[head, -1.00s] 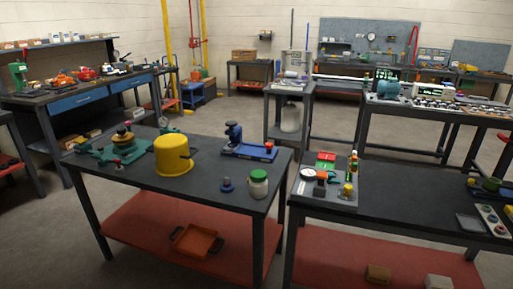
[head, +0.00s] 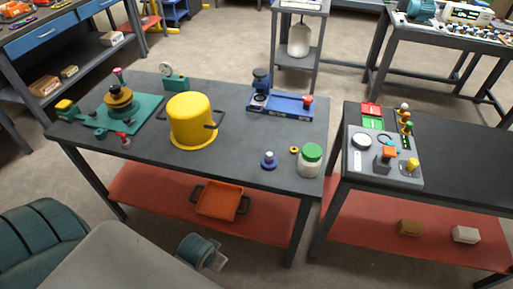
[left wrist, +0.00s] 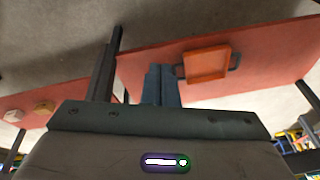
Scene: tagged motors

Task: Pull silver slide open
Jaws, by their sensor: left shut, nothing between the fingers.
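No silver slide can be made out for certain in either view. A blue fixture (head: 281,105) with a dark upright post, a pale metal part and a red knob lies at the back right of the left table (head: 235,140). A grey control panel (head: 370,170) with coloured buttons and knobs sits on the right table. In the left wrist view, my left gripper (left wrist: 161,72) is shut and empty, its fingers together, before the red lower shelf. Parts of my own arm show at the bottom left of the head view. My right gripper is not in view.
A yellow bucket (head: 190,120), green fixture (head: 118,105) and green-lidded jar (head: 310,160) stand on the left table. An orange tray (head: 219,202) lies on its lower shelf; it also shows in the left wrist view (left wrist: 206,64). A narrow gap separates the tables.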

